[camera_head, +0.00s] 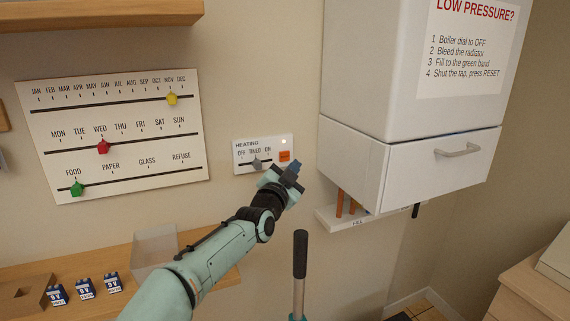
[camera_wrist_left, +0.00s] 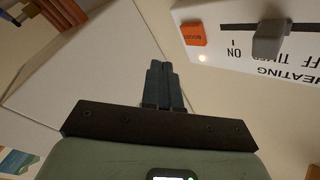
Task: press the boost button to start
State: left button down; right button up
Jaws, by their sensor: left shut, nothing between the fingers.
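The boost button is an orange square (camera_head: 285,156) at the right end of the white heating panel (camera_head: 245,168) on the wall. In the left wrist view the orange button (camera_wrist_left: 194,34) is at the upper right, with a lit spot below it on the panel. A grey slider knob (camera_head: 256,163) sits near TIMED on the panel. My left gripper (camera_head: 294,165) is shut and empty, just below and right of the button in the head view. In the left wrist view its closed fingers (camera_wrist_left: 161,70) are apart from the button. My right gripper is not in view.
A white boiler cabinet (camera_head: 400,130) with a handle stands to the right of the panel. A calendar board (camera_head: 120,130) with coloured sliders hangs at left. A wooden shelf (camera_head: 215,285) holds several batteries (camera_head: 85,288) and a clear box (camera_head: 155,250).

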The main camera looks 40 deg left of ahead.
pick_arm(q)
jog(key=shift+s+d+r, duration=0.1)
jog(key=shift+s+d, duration=0.3)
jog(key=shift+d, duration=0.4)
